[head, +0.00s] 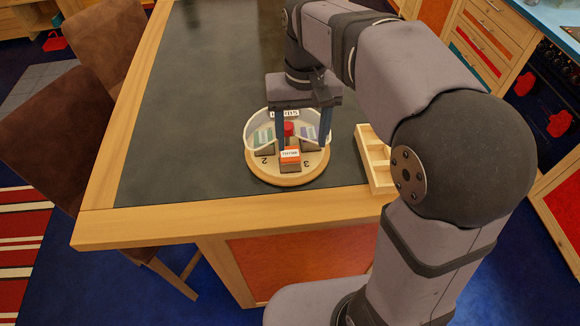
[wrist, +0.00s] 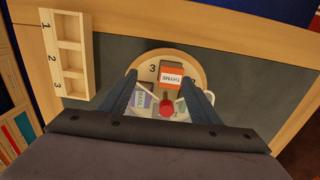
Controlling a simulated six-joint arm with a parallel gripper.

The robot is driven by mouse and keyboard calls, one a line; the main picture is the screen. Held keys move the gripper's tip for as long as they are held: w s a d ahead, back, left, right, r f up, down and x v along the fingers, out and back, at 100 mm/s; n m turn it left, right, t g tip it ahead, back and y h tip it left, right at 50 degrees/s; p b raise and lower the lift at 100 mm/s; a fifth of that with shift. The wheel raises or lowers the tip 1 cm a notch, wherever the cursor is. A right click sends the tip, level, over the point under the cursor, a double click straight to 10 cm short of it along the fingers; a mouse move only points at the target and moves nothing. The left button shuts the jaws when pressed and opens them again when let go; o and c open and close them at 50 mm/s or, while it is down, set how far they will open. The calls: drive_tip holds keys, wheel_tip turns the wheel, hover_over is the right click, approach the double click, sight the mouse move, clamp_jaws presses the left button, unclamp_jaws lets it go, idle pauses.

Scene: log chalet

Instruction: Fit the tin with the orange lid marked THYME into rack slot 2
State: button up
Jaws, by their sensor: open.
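The tin with the orange lid marked THYME (head: 290,157) sits at the near edge of a round wooden turntable (head: 278,180); it also shows in the wrist view (wrist: 171,77). My gripper (head: 301,146) is open and empty above the turntable, fingers pointing down. In the wrist view its fingertips (wrist: 160,80) appear on either side of the tin, but I cannot tell whether they are level with it. The wooden rack (head: 364,150) stands right of the turntable. In the wrist view the rack (wrist: 88,50) shows slots numbered 1, 2 and 3, all empty.
The turntable has a clear curved wall, a red centre knob (head: 289,127) and other tins, one with a green label (head: 263,137) and one with a purple label (head: 308,132). The dark countertop (head: 180,120) is clear to the left. A wooden edge runs along the front.

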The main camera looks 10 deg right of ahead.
sight(290, 153)
drive_tip(key=shift+w+a+r+b, duration=0.55)
drive_tip(key=shift+w+a+r, duration=0.15)
drive_tip(key=shift+a, duration=0.2)
drive_tip(key=shift+w+a+r, duration=0.15)
drive_tip(key=shift+a+r, duration=0.2)
drive_tip(key=shift+r, duration=0.2)
drive_tip(key=shift+s+d+f+p, duration=0.1)
drive_tip(key=shift+f+p, duration=0.2)
drive_tip(key=shift+f, duration=0.7)
drive_tip(key=shift+s+a+f+p, duration=0.15)
drive_tip(key=shift+f+p, duration=0.1)
drive_tip(key=shift+f, duration=0.8)
drive_tip(key=shift+s+d+f+p, duration=0.15)
drive_tip(key=shift+f+p, duration=0.15)
drive_tip(key=shift+f, duration=0.7)
drive_tip(key=shift+w+f, duration=0.1)
drive_tip(key=shift+f, duration=0.55)
drive_tip(key=shift+c, duration=0.6)
drive_tip(key=c, duration=1)
